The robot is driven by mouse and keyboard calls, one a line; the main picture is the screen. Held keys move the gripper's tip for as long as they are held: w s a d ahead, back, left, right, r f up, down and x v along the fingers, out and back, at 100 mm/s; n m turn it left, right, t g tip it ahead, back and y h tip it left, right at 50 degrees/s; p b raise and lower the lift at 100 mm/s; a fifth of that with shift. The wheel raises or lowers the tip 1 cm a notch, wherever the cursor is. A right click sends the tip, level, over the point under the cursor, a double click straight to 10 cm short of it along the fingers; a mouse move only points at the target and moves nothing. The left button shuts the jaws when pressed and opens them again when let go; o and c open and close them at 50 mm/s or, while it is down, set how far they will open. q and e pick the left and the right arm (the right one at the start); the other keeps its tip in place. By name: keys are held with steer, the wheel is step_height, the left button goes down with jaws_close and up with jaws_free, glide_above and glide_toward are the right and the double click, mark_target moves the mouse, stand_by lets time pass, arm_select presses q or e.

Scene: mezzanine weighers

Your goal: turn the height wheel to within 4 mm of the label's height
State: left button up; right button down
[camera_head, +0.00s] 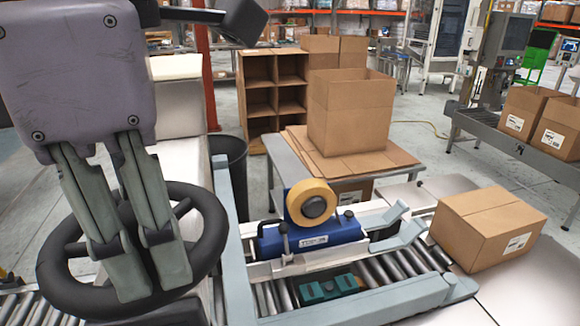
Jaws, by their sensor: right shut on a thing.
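The height wheel (214,236), a dark wheel with a thick rim and spokes, is at the lower left. My right gripper (151,272) comes down over it from the upper left, its grey fingers close together and shut on the wheel. The fingers and the gripper's purple-grey body hide part of the wheel, so the exact grip is hard to see. No height scale or pointer can be read here. A closed carton (488,226) with a white label (517,243) on its side sits at the right of the roller conveyor. My left gripper is not in view.
Right of the wheel, a blue tape unit (330,232) with a tan tape roll (311,203) stands over the rollers (408,262). An open carton (350,112) stands on flat cardboard on a table behind. A pale column and rail are close beside the wheel.

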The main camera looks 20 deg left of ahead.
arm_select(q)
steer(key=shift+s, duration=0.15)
arm_select(e)
steer(key=c, duration=1.4)
jaws_free()
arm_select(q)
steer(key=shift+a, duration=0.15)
arm_select(e)
steer(key=shift+r, duration=3.75)
